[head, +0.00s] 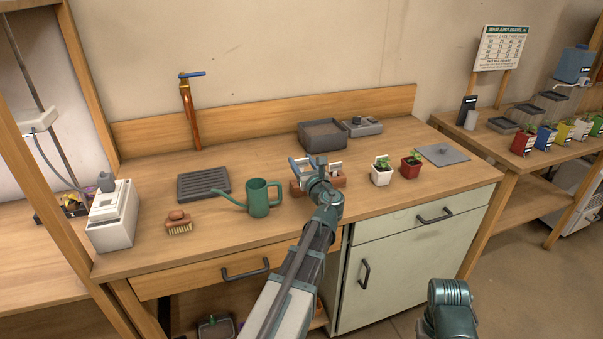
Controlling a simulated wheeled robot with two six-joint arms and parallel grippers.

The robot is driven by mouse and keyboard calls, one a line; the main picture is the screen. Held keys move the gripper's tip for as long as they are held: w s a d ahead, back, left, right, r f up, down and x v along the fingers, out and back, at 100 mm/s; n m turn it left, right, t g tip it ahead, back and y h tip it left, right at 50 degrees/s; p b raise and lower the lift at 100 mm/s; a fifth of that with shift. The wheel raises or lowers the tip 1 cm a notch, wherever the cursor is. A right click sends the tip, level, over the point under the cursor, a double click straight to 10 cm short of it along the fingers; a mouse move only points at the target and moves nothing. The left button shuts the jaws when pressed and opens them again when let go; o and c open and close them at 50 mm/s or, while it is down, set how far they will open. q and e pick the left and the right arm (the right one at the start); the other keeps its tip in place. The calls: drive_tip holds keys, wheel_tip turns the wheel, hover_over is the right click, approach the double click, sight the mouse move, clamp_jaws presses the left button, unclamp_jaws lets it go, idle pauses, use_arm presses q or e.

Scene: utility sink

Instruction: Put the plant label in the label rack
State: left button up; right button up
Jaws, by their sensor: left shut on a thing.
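The label rack (339,182) is a low reddish-brown block on the wooden bench, with pale upright pieces at its top. My left gripper (303,163) is over the rack's left part and hides much of it. It is shut on the plant label, which is pale, small and mostly hidden by the fingers. I cannot tell whether the label touches the rack. My right arm shows only in part at the bottom right, and its gripper is out of view.
A green watering can (259,199) stands close left of the left gripper. Potted seedlings in a white pot (381,177) and a red pot (411,168) stand to the right. A grey soil tray (322,137) is behind. The bench's front right is clear.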

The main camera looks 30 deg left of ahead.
use_arm(q)
drive_tip(key=shift+f+b, duration=1.7)
drive_tip(key=shift+b, duration=0.05)
drive_tip(key=shift+f, duration=0.1)
drive_tip(key=shift+f, duration=0.15)
drive_tip(key=o, duration=1.3)
drive_tip(key=shift+r, duration=0.2)
drive_tip(key=shift+s+d, duration=0.2)
drive_tip(key=shift+d, duration=0.05)
drive_tip(key=v, duration=1.1)
drive_tip(key=shift+s+d, duration=0.15)
drive_tip(key=shift+d, duration=0.05)
